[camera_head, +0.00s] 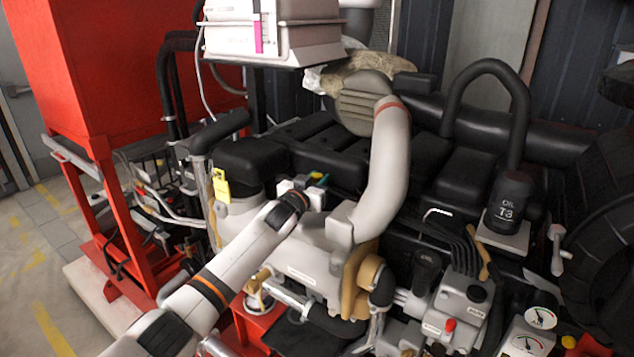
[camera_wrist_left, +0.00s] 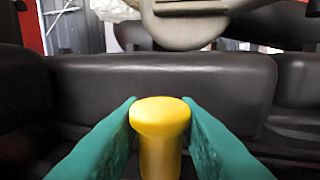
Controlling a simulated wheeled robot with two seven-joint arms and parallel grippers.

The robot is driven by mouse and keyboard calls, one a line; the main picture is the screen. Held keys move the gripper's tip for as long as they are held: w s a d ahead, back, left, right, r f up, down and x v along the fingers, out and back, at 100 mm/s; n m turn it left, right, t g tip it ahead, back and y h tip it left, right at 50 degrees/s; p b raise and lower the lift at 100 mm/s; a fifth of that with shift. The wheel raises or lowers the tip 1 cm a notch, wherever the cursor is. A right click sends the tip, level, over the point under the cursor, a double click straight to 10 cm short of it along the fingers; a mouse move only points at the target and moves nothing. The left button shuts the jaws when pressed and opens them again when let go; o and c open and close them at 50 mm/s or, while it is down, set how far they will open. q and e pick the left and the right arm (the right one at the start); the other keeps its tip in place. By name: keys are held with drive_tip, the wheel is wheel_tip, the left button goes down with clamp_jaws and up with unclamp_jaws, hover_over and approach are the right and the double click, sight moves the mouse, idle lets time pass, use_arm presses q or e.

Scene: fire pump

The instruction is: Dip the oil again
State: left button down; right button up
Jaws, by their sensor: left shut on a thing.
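My left gripper (camera_head: 316,184) reaches in over the engine block, left of the thick pale pipe. In the left wrist view its green fingers (camera_wrist_left: 160,125) are shut on a yellow dipstick handle (camera_wrist_left: 160,118), one finger on each side. The handle's round flat top faces the camera and its narrower stem runs down out of view. My right gripper is not in view.
The thick curved pipe (camera_head: 384,175) stands close to the right of my gripper. Black engine covers (camera_head: 330,150) lie behind it. A black cylinder marked OIL T3 (camera_head: 507,200) stands at the right. A white box (camera_head: 270,35) overhangs the back; a red frame (camera_head: 95,150) stands left.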

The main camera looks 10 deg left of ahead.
use_arm(q)
wheel_tip(320, 180, up, 7)
drive_tip(key=p, duration=0.4)
drive_tip(key=shift+r, duration=0.15)
drive_tip(key=c, duration=1.3)
unclamp_jaws()
drive_tip(key=shift+r, duration=0.1)
drive_tip(key=shift+o, duration=0.2)
drive_tip(key=shift+s+f, duration=0.1)
drive_tip(key=shift+f, duration=0.1)
